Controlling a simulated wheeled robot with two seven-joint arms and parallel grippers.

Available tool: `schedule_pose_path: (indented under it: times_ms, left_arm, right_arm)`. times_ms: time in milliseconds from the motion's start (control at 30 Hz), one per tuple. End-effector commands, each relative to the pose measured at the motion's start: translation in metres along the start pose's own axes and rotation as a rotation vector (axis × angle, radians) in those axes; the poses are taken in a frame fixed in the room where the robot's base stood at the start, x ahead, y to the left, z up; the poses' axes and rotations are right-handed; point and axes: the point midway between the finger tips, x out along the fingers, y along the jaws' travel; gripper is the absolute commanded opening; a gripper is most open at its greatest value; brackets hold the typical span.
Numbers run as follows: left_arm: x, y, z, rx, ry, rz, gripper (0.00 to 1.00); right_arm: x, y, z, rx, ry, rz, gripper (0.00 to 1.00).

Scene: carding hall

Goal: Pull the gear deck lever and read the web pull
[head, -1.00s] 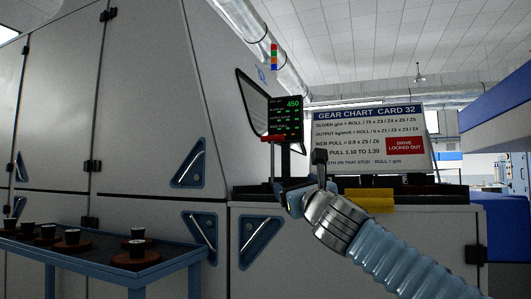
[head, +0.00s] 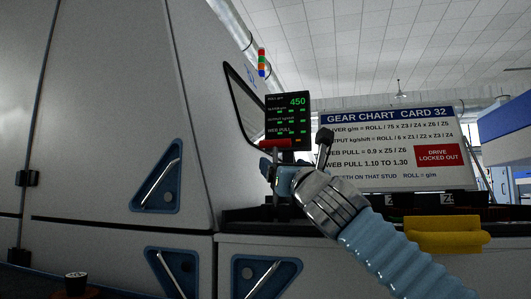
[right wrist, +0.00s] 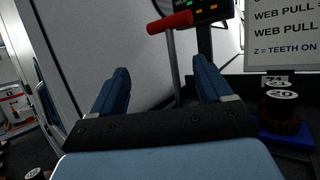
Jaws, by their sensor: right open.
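The lever has a red crossbar handle (head: 275,144) below the display; in the right wrist view its red grip (right wrist: 169,22) tops a grey post. My right gripper (right wrist: 162,82) is open, its two blue fingers pointing toward the lever. The post shows in the gap between them, the red grip beyond the tips; I cannot tell whether they touch. In the head view this gripper (head: 276,172) is just under the handle. My left gripper is not in view.
The chart board (head: 390,150) gives web pull 1.10 to 1.30 and a red "drive locked out" panel. A yellow object (head: 446,236) lies on the deck's front edge. A gear marked 20 (right wrist: 282,108) stands right of my gripper. The machine's grey wall (head: 110,100) is at left.

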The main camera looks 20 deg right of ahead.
Motion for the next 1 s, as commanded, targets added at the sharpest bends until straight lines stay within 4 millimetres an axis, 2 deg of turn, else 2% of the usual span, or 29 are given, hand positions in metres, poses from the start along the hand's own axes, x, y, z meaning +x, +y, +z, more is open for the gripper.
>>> schedule_pose_path:
  times_ms: [33,200,400,633,967,1000]
  left_arm:
    - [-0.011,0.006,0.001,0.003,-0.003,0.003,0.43]
    - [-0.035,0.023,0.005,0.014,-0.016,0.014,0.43]
    - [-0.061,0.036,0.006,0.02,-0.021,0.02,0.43]
    - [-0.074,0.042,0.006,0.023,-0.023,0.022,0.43]
    - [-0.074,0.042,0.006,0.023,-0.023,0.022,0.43]
    - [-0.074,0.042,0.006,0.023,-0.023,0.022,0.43]
  right_arm:
    - [0.014,0.001,0.004,0.005,0.004,0.003,0.79]
    - [0.056,0.001,0.007,0.006,0.004,0.002,0.79]
    - [0.097,0.001,0.005,0.003,0.003,0.001,0.79]
    - [0.117,0.001,0.001,-0.001,0.002,0.0,0.79]
    - [0.118,0.0,-0.001,-0.002,0.001,-0.001,0.79]
    - [0.118,0.0,-0.001,-0.002,0.001,-0.001,0.73]
